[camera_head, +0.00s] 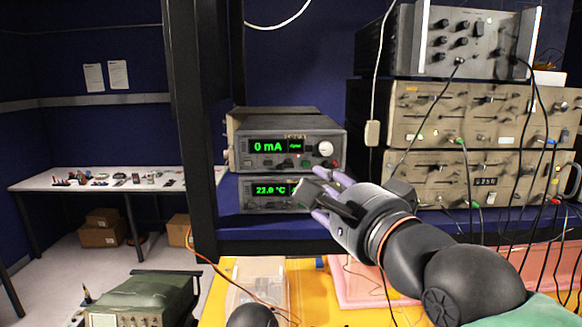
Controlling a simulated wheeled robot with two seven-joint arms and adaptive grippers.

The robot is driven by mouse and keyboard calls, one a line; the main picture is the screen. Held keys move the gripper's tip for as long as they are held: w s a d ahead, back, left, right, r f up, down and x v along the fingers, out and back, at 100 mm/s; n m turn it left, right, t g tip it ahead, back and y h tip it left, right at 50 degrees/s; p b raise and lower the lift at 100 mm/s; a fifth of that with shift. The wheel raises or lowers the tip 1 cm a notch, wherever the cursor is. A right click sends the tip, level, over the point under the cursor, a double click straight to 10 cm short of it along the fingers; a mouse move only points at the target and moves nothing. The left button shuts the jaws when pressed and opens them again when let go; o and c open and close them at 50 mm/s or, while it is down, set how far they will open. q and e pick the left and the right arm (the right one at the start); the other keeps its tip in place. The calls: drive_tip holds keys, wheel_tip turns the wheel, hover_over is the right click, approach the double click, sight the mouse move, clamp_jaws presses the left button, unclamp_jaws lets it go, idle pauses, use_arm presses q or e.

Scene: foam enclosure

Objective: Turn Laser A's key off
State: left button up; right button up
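A grey laser control unit (290,172) stands on the blue shelf, with a green display reading 0 mA and a white knob (325,148) at its right. Below it, a second unit (258,208) shows about 23 °C. Small controls line the upper unit's lower front, but I cannot tell which is the key or read the unit's label. My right gripper (328,197) is in front of the lower unit's right part and hides it. Its purple fingertips look apart, with nothing seen between them. I cannot make out my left gripper.
A stack of beige instruments (420,120) with hanging cables stands at the right. A black post (195,130) rises left of the units. A green oscilloscope (145,295) is at the lower left. A clear box (258,280) and pink tray (350,295) lie on the yellow surface below.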

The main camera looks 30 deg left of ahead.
sight(288, 166)
drive_tip(key=p+x, duration=0.2)
drive_tip(key=x, duration=0.8)
drive_tip(key=shift+a, duration=0.2)
drive_tip(key=shift+f, duration=0.1)
clamp_jaws()
